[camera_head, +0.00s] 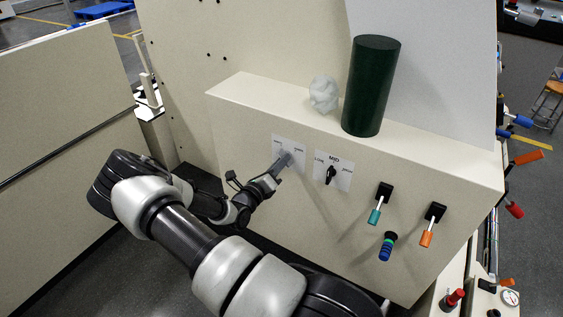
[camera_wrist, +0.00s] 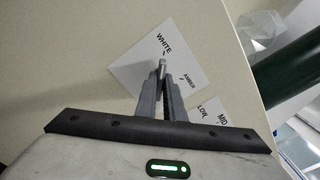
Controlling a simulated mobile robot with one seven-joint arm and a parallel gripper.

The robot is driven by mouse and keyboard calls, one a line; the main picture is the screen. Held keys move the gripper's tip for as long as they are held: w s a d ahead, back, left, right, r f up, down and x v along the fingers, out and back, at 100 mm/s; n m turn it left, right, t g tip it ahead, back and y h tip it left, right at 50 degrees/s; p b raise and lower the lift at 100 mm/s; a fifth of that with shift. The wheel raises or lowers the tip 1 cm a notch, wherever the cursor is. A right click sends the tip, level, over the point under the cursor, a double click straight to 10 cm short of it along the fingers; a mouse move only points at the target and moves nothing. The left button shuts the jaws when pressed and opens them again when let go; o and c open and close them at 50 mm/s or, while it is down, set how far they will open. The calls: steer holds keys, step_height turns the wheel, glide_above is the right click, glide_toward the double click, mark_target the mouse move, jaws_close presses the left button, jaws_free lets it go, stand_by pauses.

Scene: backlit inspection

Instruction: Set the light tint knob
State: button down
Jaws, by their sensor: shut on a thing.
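The tint plate (camera_head: 297,146) is a white label on the front of the cream box, left of the other controls. In the wrist view the same plate (camera_wrist: 137,62) reads WHITE at the top and AMBER at the lower right. The small grey tint knob (camera_wrist: 162,65) stands out from it. My gripper (camera_head: 281,163) reaches the plate from the lower left. In the wrist view its fingers are closed together on the knob, and their tips hide part of it. In the head view the gripper covers the knob, so its pointing direction is unclear.
Right of it is a second plate (camera_head: 347,176) with a black knob, marked LOW and MID. A dark green cylinder (camera_head: 371,85) and white lumpy object (camera_head: 323,94) stand on top.

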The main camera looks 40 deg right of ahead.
steer(key=c, duration=1.9)
jaws_free()
steer(key=shift+o, duration=0.2)
steer(key=shift+a, duration=0.1)
steer(key=v, duration=1.7)
steer(key=shift+s+a, duration=0.1)
steer(key=shift+a, duration=0.05)
